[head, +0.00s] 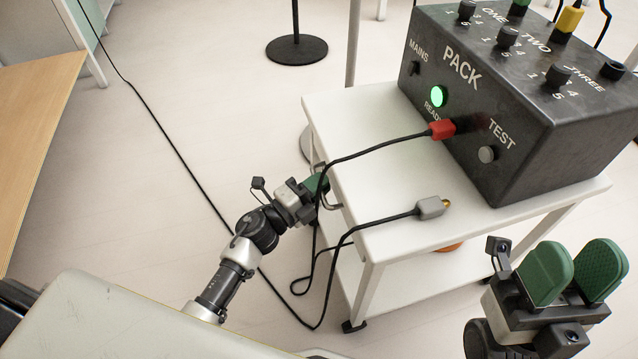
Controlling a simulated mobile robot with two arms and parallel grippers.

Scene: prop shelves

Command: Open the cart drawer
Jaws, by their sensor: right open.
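The white cart (375,207) stands right of the middle. A grey bar handle (333,206) sits on its left-hand side, just under the top. The drawer front there shows only edge-on and appears flush with the cart. My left gripper (320,184) is at this handle, its green fingers partly hidden. I cannot tell whether they are around the handle or only beside it, or whether they are shut. My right gripper (573,272) is open and empty at the lower right, in front of the cart, with its two green pads apart.
A black pack (510,110) with knobs and a lit green lamp sits on the cart. A red plug (442,130) is at its front; a grey plug (430,207) lies loose on the top. Their cables hang beside my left gripper. A wooden tabletop (30,120) is at left.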

